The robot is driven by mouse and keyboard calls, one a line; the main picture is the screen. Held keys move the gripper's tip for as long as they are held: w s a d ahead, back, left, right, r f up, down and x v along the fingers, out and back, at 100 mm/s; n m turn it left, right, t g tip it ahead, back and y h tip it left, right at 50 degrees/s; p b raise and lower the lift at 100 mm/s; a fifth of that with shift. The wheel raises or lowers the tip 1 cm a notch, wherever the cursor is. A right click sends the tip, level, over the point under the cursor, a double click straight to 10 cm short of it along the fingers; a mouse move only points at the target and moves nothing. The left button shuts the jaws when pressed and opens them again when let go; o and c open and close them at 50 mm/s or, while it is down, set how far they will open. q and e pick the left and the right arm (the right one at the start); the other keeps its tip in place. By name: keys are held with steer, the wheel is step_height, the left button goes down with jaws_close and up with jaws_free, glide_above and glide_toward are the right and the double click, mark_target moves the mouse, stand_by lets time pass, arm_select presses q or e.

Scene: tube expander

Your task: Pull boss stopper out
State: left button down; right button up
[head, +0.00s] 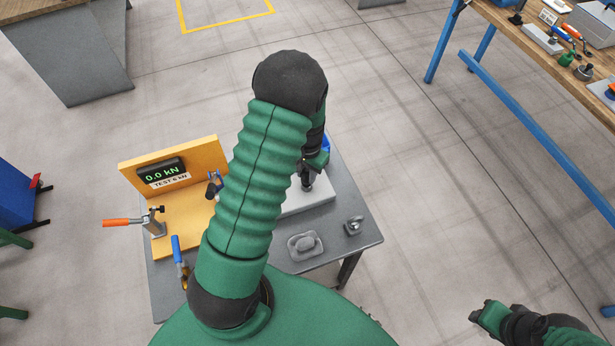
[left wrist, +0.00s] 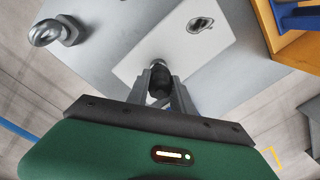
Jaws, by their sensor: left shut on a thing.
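My left gripper (left wrist: 160,92) is shut on a dark, rounded piece (left wrist: 159,80), which looks like the boss stopper. The fingers stand on either side of it. A small silver part shows at its far end, against the pale block (left wrist: 135,68); I cannot tell whether it is seated in the block or just clear of it. The block also shows in the head view (head: 318,193), on the grey table, with my left gripper (head: 308,178) over it, partly hidden by my arm. My right gripper (head: 488,316) is at the lower right, away from the table; its jaws are unclear.
The table (head: 362,238) also bears a small metal part (head: 354,225) and a grey part in a shallow tray (head: 291,248). At left stand a yellow board with a display (head: 160,170) reading 0.0 kN and an orange-handled clamp (head: 120,222). A workbench (head: 500,30) is at upper right.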

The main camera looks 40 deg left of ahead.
mark_target(306, 172)
arm_select(q)
steer(key=shift+r+p, duration=3.05)
steer(key=shift+r, duration=0.9)
steer(key=shift+f, duration=0.15)
